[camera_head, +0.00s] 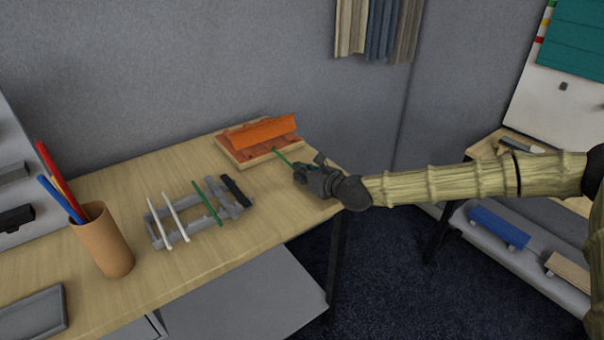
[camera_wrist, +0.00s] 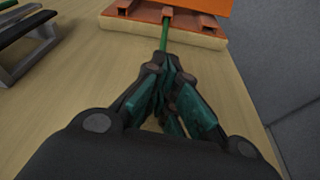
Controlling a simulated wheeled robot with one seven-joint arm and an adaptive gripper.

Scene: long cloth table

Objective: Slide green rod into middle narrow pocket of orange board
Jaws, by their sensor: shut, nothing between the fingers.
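The orange board (camera_head: 246,137) lies at the table's far right, with a pale wooden edge and a raised orange flap. A thin green rod (camera_head: 283,158) sticks out from its front side toward my gripper (camera_head: 306,172). In the wrist view the green rod (camera_wrist: 164,36) reaches the middle opening of the orange board (camera_wrist: 150,12), between two side pockets; how deep it sits is hidden. My gripper (camera_wrist: 164,62) is shut at the rod's near end, with nothing held between its fingers. Whether the fingertips touch the rod is unclear.
A grey rack (camera_head: 236,212) left of the board carries two white rods (camera_head: 175,217), another green rod (camera_head: 207,200) and a black bar (camera_head: 235,190). A brown cup (camera_head: 103,245) with coloured sticks stands at the left. The table's right edge is close to my gripper.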

